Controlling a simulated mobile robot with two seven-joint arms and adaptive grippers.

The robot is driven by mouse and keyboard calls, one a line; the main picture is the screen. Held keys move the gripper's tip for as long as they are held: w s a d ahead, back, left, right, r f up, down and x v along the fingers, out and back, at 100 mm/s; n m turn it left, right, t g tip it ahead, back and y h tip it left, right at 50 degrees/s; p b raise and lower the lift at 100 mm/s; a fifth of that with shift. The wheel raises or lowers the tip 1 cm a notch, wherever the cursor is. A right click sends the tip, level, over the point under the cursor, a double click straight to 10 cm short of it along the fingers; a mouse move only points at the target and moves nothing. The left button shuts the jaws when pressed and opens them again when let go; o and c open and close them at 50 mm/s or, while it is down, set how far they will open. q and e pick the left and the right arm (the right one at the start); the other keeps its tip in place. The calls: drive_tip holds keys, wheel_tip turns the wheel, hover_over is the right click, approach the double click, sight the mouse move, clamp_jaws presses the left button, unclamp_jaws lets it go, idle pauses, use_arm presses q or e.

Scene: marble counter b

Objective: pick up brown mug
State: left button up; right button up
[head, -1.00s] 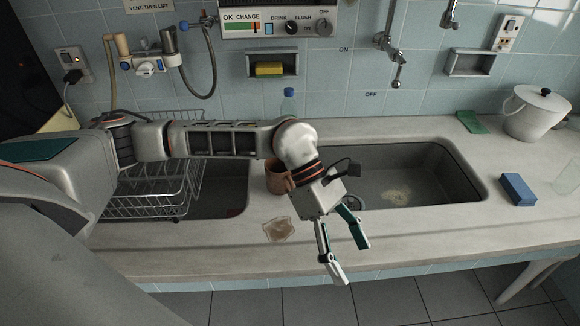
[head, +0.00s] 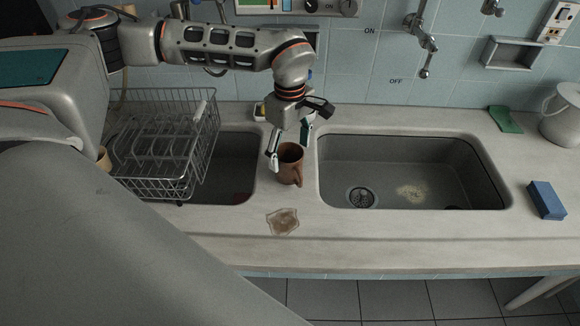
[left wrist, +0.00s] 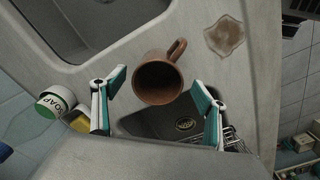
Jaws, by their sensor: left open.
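The brown mug (head: 290,166) stands upright on the strip of counter between the two sinks, its handle toward the front. In the left wrist view the mug (left wrist: 158,80) shows its open, empty-looking mouth, with the handle at its upper right. My left gripper (head: 289,150) is open above and just behind the mug in the head view. In the left wrist view its fingers (left wrist: 160,97) are spread to either side of the mug, with gaps showing. My right gripper is not in view.
A wire dish rack (head: 165,150) stands left, partly over the left sink (head: 238,165). The right sink (head: 410,165) is open. A stain (head: 283,221) lies in front of the mug. A blue sponge (head: 546,200) and white pot (head: 562,115) are at right. A soap container (left wrist: 55,104) is near one finger.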

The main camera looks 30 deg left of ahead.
sight(290, 159)
use_arm(q)
drive_tip(key=shift+w+f, duration=0.1)
drive_tip(key=shift+f, duration=1.75)
drive_tip(key=c, duration=1.4)
drive_tip(key=shift+c, duration=0.2)
drive_tip(key=shift+r, duration=0.15)
